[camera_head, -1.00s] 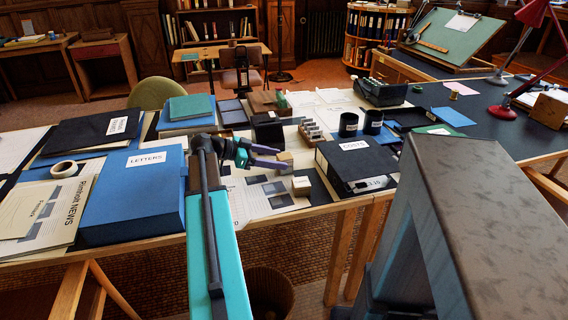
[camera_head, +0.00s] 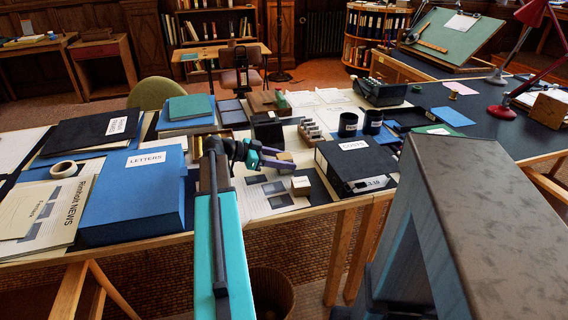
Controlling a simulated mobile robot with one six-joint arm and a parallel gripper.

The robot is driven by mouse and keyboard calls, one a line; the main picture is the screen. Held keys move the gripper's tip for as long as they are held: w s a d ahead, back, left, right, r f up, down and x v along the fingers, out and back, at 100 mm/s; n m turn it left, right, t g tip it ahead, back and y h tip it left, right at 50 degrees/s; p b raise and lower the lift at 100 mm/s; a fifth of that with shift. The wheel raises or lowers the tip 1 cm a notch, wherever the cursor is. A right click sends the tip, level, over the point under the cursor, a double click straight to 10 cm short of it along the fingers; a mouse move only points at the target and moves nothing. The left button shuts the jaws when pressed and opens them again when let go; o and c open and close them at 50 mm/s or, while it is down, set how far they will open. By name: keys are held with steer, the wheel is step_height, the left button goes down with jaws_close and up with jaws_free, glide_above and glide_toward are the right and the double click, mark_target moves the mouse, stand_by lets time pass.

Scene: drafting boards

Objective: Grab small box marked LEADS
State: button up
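My gripper (camera_head: 284,158), with two purple fingers, reaches over the near table from the left. Its fingers are apart, and a small tan box (camera_head: 285,156) shows at their tips, partly hidden by them. I cannot tell whether the fingers touch it. A second small box (camera_head: 300,187), cream on top, stands nearer the table's front edge, apart from the gripper. No lettering is readable on either small box, so I cannot tell which is marked LEADS.
A black box marked COSTS (camera_head: 352,146) stands right of the small boxes. A blue box marked LETTERS (camera_head: 140,208) stands left. Dark cups (camera_head: 372,121) and a black block (camera_head: 267,130) stand behind. A printed sheet (camera_head: 250,205) lies flat below the gripper.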

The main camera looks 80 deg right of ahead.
steer(key=c, duration=0.8)
steer(key=shift+r, duration=0.15)
steer(key=shift+r, duration=1.3)
steer(key=a, duration=0.4)
steer(key=s+a+r, duration=0.1)
steer(key=a, duration=0.8)
steer(key=shift+s+a+r, duration=0.15)
steer(key=shift+a+r, duration=0.05)
steer(key=shift+r, duration=0.2)
steer(key=shift+f+b, duration=0.15)
steer(key=shift+b, duration=0.3)
steer(key=shift+a+b, duration=0.2)
steer(key=shift+b, duration=0.55)
steer(key=shift+a+b, duration=0.3)
steer(key=shift+b, duration=0.95)
steer(key=shift+a+b, duration=0.15)
steer(key=shift+b, duration=0.3)
steer(key=shift+a+b, duration=0.35)
steer(key=shift+b, duration=0.65)
